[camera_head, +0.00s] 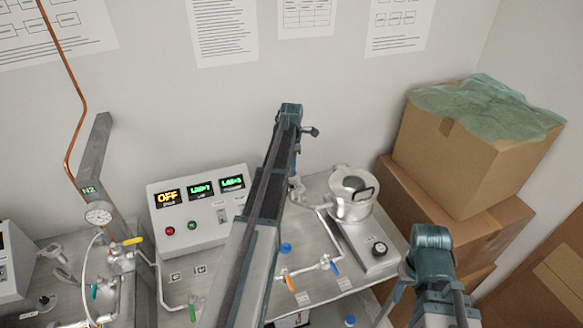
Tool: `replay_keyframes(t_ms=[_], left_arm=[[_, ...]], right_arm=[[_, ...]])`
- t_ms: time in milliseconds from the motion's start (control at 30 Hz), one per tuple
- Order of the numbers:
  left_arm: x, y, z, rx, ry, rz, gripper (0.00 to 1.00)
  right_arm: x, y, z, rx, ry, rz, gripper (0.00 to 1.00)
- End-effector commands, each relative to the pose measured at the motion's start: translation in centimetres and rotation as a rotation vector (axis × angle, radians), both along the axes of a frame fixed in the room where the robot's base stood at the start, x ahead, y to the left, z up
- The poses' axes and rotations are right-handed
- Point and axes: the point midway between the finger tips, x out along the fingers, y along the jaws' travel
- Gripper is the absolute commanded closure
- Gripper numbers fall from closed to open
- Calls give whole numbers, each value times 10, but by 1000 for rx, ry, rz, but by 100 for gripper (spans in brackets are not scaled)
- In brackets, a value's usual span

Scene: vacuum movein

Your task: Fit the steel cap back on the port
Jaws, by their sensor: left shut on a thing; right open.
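My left arm reaches across the middle of the bench, and its wrist bends down behind the forearm. My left gripper (296,178) is mostly hidden there. It is shut on a small steel piece (297,190) that looks like the steel cap, only partly visible beside the arm. I cannot make out the port's opening or whether the cap touches it. A steel pipe runs nearby on the bench, left of the lidded steel pot (352,208). My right gripper (398,288) is open and empty, low at the bench's right front, partly hidden by its wrist.
A control box (201,212) with lit displays stands left of my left arm. A gauge (99,214), hoses and valves crowd the left. Blue and orange valve handles (333,267) lie in front of the pot. Cardboard boxes (475,150) with green sheeting stand at right.

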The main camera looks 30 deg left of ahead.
Motion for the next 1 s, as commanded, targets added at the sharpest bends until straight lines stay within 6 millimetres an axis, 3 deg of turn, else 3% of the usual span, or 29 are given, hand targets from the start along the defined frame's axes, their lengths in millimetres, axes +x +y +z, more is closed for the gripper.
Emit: replay_keyframes(t_ms=[600,1000], left_arm=[[0,0,-54,0,0,0,100],[0,0,-56,0,0,0,100]], right_arm=[[0,0,-54,-1,-1,3,50],[0,0,-56,-1,-1,5,50]])
